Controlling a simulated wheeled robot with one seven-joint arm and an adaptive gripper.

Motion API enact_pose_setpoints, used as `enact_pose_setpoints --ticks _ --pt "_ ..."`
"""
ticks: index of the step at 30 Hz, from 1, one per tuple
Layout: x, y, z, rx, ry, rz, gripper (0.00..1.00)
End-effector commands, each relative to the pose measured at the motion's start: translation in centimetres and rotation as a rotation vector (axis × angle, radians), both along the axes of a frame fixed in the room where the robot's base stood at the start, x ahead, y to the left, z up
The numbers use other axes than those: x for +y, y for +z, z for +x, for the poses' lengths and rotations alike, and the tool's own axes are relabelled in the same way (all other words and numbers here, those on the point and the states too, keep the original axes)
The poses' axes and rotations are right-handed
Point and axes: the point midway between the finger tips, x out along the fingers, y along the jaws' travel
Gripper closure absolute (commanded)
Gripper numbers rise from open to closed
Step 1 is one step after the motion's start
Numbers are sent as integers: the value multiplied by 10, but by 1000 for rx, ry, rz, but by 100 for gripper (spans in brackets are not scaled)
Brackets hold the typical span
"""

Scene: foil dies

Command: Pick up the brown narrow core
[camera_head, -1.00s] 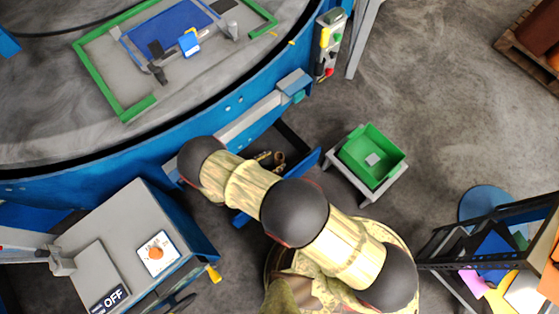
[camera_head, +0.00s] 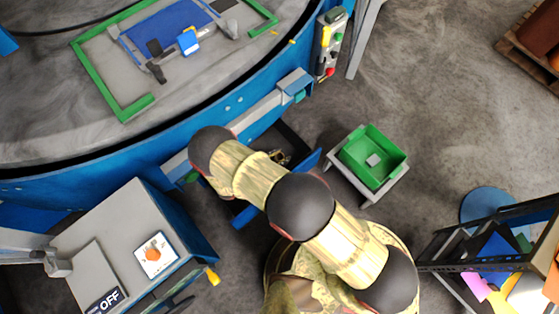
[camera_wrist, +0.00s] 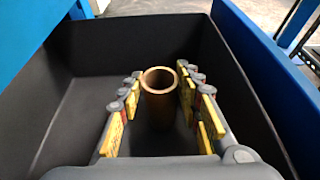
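The brown core (camera_wrist: 160,103), a hollow tube, stands upright in a dark drawer (camera_wrist: 85,95) in the wrist view. My gripper (camera_wrist: 162,78) is open, with a yellow-padded finger on either side of the core. Narrow gaps show between the pads and the core, so it does not look gripped. The core's lower end is partly hidden by my gripper's body. In the head view my arm covers much of the drawer, and the core cannot be made out there.
In the head view a green bin (camera_head: 372,157) on a grey stand is right of the drawer. A grey cabinet (camera_head: 115,235) is at lower left, and a blue-rimmed round table (camera_head: 60,130) lies behind.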

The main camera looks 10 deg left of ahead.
Motion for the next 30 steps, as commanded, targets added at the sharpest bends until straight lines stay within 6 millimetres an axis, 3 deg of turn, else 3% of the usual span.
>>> enact_pose_setpoints --ticks 8,17,30 --pt "0 0 0 0 0 0 83" --pt "0 5 0 -1 0 1 84" --pt "0 82 0 -1 0 1 84"
